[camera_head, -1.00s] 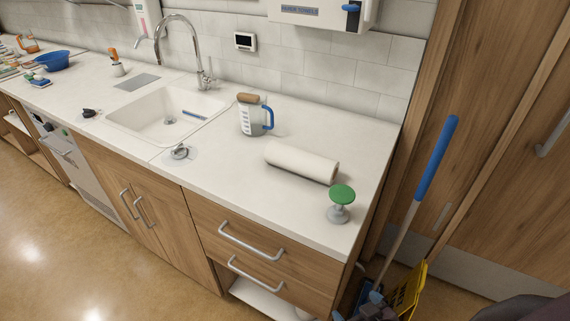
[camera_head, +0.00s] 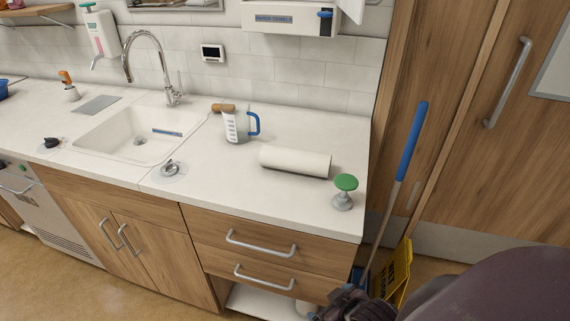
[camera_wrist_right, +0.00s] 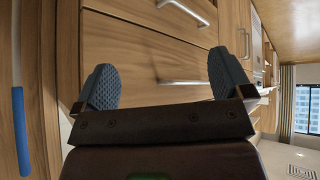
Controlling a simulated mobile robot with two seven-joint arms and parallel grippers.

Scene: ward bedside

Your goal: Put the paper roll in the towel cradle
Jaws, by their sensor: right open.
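The white paper roll (camera_head: 295,161) lies on its side on the counter, right of the jug. A white wall unit with a blue paper-towel label (camera_head: 290,20) hangs above the counter; it appears to be the towel cradle, and its top is cut off. My right gripper (camera_wrist_right: 162,70) is open in the wrist view, with nothing between its fingers and drawer fronts beyond them. In the head view it shows low at the bottom edge, below and right of the roll and well apart from it. My left gripper is out of view.
A green-topped grey stand (camera_head: 344,190) is just right of the roll. A jug with a blue handle (camera_head: 238,124) stands to its left, near the sink (camera_head: 135,134). A blue-handled mop (camera_head: 411,145) and yellow sign (camera_head: 396,272) stand right of the cabinet. The front counter is clear.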

